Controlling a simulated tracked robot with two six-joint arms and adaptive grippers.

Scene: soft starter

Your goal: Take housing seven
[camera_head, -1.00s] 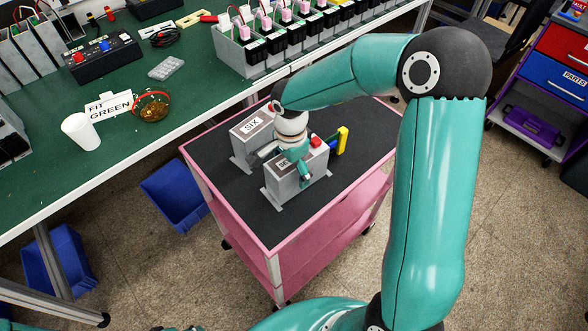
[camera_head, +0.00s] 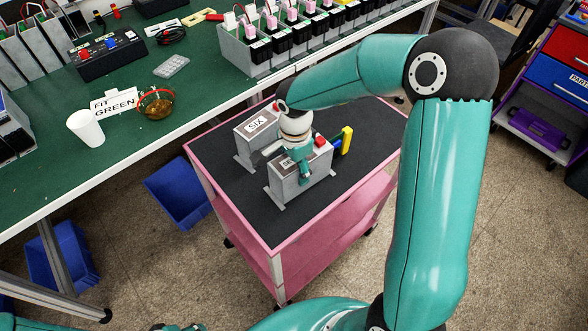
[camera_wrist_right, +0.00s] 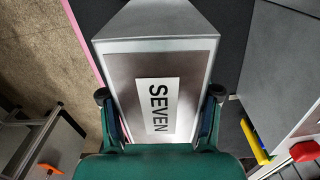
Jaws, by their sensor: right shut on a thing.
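Housing seven (camera_head: 312,172) is a grey metal box with flat feet, upright on the dark top of the pink cart (camera_head: 262,229). In the right wrist view its label "SEVEN" (camera_wrist_right: 158,104) shows between the fingers. My right gripper (camera_head: 297,168) comes from above and is shut on the housing, one finger at each side; it also shows in the wrist view (camera_wrist_right: 160,100). I cannot tell whether the housing has left the cart top. Housing six (camera_head: 257,134) stands behind it to the left, labelled "SIX".
A yellow piece (camera_head: 347,139) and a red knob (camera_head: 320,141) are close behind housing seven. The green workbench (camera_head: 60,150) holds a white cup (camera_head: 85,128), an amber bowl (camera_head: 156,103) and several housings. The cart top's front part is bare.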

